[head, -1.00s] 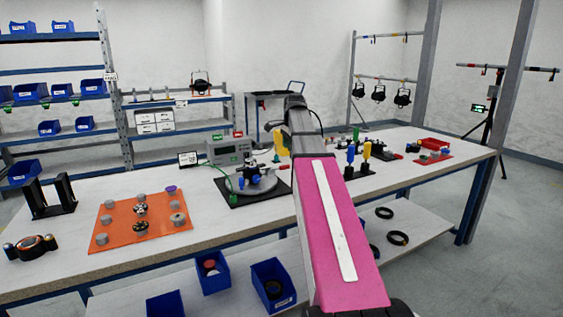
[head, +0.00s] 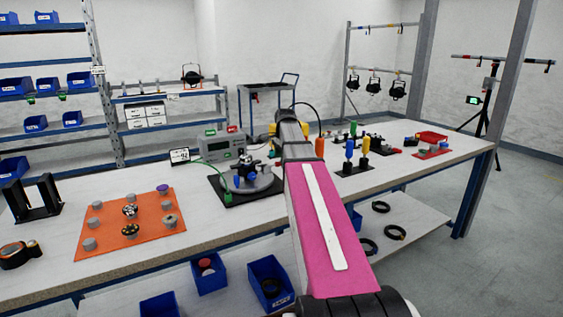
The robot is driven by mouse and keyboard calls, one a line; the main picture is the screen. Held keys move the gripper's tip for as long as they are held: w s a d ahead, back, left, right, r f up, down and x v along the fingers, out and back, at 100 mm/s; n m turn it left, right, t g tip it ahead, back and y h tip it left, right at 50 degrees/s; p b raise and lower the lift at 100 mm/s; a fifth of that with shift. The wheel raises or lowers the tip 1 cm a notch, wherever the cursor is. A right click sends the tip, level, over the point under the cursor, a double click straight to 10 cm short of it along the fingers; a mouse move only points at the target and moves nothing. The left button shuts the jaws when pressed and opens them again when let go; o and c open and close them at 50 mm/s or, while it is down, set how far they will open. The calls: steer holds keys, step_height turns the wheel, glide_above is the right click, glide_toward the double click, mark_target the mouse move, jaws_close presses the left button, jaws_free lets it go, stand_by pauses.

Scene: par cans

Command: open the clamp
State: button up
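No clamp can be told for certain at this size. A round grey plate (head: 262,182) with a small dark fixture (head: 245,170) on top sits on a black mat (head: 232,200) at the middle of the workbench. Small dark devices with green parts (head: 370,138) stand farther right on the bench, too small to make out. My arm, pink and grey, reaches forward over the bench just right of the round plate. My gripper is hidden beyond the arm's far end, so its fingers do not show.
An orange mat (head: 112,240) with several grey cylinders lies at left on the workbench (head: 235,226). A grey meter box (head: 222,148) stands behind the round plate. Blue and yellow upright handles (head: 349,150) stand right of my arm. Blue bins (head: 268,280) sit on the lower shelf.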

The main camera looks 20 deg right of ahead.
steer(key=shift+w+f, duration=0.15)
steer(key=shift+f, duration=0.85)
jaws_close()
steer(key=shift+a+r+t+h, duration=0.15)
steer(key=shift+r+h, duration=0.25)
steer(key=shift+h, duration=0.3)
steer(key=shift+a+r+t+h, duration=0.15)
steer(key=shift+r+h, duration=0.2)
steer(key=shift+h, duration=0.35)
jaws_free()
steer(key=v, duration=1)
steer(key=shift+a+r, duration=0.15)
steer(key=shift+r, duration=0.2)
